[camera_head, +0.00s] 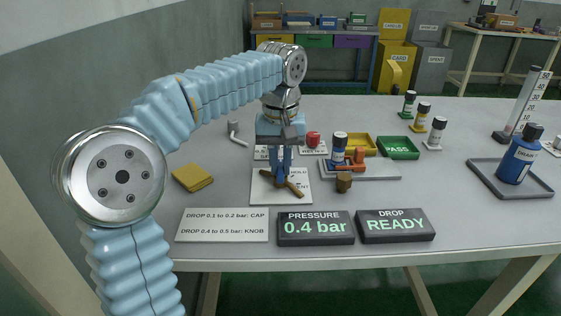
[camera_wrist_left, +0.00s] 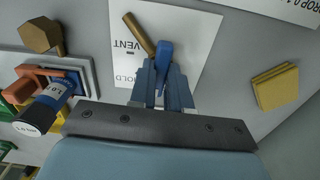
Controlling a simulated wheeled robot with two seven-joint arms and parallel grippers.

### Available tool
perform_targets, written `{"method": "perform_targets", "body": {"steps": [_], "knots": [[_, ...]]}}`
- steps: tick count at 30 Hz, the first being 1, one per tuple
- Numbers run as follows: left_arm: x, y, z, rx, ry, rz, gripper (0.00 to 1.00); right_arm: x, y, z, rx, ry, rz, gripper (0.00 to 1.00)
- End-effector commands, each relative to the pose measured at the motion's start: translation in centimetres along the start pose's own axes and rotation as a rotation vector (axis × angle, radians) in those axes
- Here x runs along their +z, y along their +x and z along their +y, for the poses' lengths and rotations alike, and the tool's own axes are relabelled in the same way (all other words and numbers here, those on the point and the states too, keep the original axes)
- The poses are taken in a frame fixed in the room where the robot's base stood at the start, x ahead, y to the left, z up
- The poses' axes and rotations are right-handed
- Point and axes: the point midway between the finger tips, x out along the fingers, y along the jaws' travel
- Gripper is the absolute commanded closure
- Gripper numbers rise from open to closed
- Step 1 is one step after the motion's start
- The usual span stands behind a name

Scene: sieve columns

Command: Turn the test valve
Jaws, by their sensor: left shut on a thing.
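The test valve shows as a brown bar handle (camera_head: 293,188) on a white card (camera_head: 262,198) marked HOLD and VENT. The handle (camera_wrist_left: 138,33) lies slantwise over the card in the left wrist view, one end near the word VENT. My left gripper (camera_head: 281,172) points down over the card and is shut on the handle. In the left wrist view its blue fingers (camera_wrist_left: 163,85) hide the middle of the handle and the valve body. The pressure display (camera_head: 315,228) reads 0.4 bar. The drop display (camera_head: 395,225) reads READY. My right gripper is out of view.
A sign (camera_head: 222,225) lists drop pressures for CAP and KNOB. Right of the valve are a brown knob (camera_head: 344,183), a red knob (camera_head: 313,139), a fixture with a dark-capped vial (camera_head: 340,147) and a green PASS tray (camera_head: 398,147). A yellow cloth (camera_head: 193,177) lies left.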

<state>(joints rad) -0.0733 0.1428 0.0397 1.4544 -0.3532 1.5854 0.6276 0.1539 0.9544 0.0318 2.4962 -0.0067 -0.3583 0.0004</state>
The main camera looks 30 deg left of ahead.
Motion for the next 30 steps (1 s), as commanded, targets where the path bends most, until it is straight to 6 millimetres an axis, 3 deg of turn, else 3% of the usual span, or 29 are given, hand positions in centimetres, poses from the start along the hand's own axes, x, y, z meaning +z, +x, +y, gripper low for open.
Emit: {"method": "perform_targets", "body": {"steps": [19, 20, 24, 30], "knots": [[-0.08, -0.13, -0.01, 0.002, -0.055, 0.005, 1.00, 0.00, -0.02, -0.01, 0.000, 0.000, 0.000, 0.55], [-0.08, -0.13, -0.02, 0.002, -0.055, 0.005, 0.82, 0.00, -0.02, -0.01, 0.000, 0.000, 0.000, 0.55], [-0.06, -0.10, -0.01, 0.002, -0.054, 0.003, 0.60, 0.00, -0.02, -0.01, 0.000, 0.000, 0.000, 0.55], [-0.04, -0.05, 0.00, 0.001, -0.053, 0.002, 0.57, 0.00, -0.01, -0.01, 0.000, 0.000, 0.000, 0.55]]}}
